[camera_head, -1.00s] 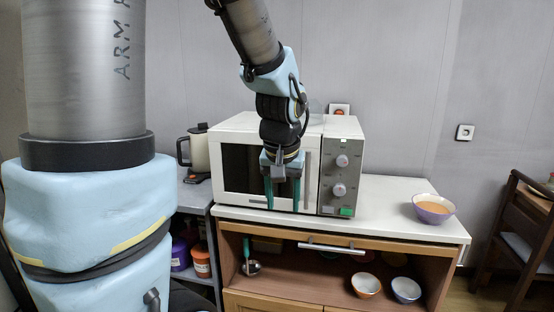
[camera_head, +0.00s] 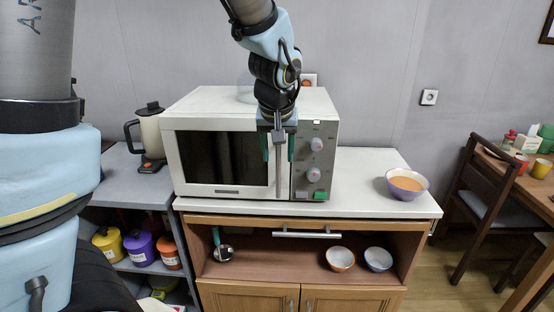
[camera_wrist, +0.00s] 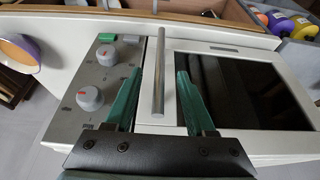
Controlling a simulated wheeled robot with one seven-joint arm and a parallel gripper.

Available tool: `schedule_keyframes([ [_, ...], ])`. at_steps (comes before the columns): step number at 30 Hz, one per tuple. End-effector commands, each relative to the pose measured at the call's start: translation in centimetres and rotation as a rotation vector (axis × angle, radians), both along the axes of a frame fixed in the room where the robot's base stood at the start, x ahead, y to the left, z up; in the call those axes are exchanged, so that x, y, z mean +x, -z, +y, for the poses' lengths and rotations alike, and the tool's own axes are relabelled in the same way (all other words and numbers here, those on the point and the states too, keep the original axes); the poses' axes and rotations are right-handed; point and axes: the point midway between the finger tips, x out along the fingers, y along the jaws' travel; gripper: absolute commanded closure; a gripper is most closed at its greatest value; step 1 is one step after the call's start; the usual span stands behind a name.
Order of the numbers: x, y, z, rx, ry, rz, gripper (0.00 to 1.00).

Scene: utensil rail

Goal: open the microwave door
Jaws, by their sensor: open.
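The white microwave (camera_head: 240,102) stands on the counter with its door (camera_head: 222,160) shut. The door has a dark window and a vertical bar handle (camera_head: 279,168) at its right side, beside the grey control panel. My gripper (camera_head: 278,158) points down in front of the door, with its green fingers open on either side of the handle. In the wrist view, the handle (camera_wrist: 159,75) runs between the two fingers of my gripper (camera_wrist: 157,85), and a gap shows on each side. Whether a finger touches it I cannot tell.
A purple bowl (camera_head: 407,183) sits on the white counter (camera_head: 360,170) right of the microwave. A kettle (camera_head: 152,131) stands to the left. Below are an open shelf with two small bowls (camera_head: 340,259) and a drawer handle (camera_head: 307,234). A chair (camera_head: 478,190) stands at right.

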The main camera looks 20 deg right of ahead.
Motion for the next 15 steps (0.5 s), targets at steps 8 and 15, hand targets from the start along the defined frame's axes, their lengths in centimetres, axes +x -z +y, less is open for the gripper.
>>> schedule_keyframes([
  [8, 1.2, 3.1, -0.5, 0.002, -0.003, 0.001, 0.45],
  [15, 1.4, 3.8, -0.6, 0.0, -0.001, 0.0, 0.45],
])
